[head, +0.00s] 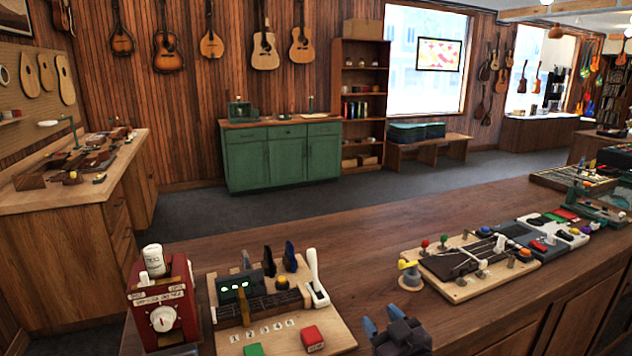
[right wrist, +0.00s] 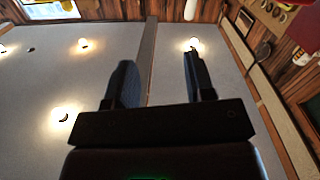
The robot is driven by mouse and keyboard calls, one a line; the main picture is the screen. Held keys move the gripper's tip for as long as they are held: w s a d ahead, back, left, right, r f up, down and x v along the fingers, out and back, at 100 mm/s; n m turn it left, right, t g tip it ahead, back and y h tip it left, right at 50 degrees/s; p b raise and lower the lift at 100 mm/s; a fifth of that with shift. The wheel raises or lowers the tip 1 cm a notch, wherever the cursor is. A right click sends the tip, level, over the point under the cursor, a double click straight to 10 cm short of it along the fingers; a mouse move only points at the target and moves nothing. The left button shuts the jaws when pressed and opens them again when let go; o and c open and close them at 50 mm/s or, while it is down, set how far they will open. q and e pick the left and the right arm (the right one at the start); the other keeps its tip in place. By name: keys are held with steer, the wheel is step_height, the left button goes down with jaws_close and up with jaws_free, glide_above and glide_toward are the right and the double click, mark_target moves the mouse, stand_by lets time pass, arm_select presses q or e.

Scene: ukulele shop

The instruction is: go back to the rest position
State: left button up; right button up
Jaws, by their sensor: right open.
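My right gripper (head: 384,322) is at the bottom centre of the head view, in front of the long wooden counter (head: 330,235) or over its near edge. Its two blue-tipped fingers are apart, with nothing between them. The right wrist view also shows the gripper (right wrist: 160,80) with two dark, spread fingers against a pale ceiling with lamps, so it points upward. My left gripper does not show in either view.
On the counter, a red box with a dial (head: 163,318) and a wooden board with numbered marks and buttons (head: 275,330) stand left of my right gripper. A second fixture board (head: 460,290) lies to its right. Bare counter lies between the boards. A green cabinet (head: 280,160) stands behind.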

steer(key=s+d+f+m+g+h, duration=0.2)
steer(key=s+d+f, duration=0.5)
steer(key=s+f, duration=0.4)
steer(key=s+d+f+m+g+h, duration=0.2)
steer(key=s+d+f, duration=0.6)
steer(key=s, duration=0.6)
step_height(320, 180, down, 3)
steer(key=shift+s+r+m+g+h, duration=0.1)
steer(key=shift+s+m+g+h, duration=0.25)
steer(key=shift+h, duration=0.75)
steer(key=shift+w, duration=0.1)
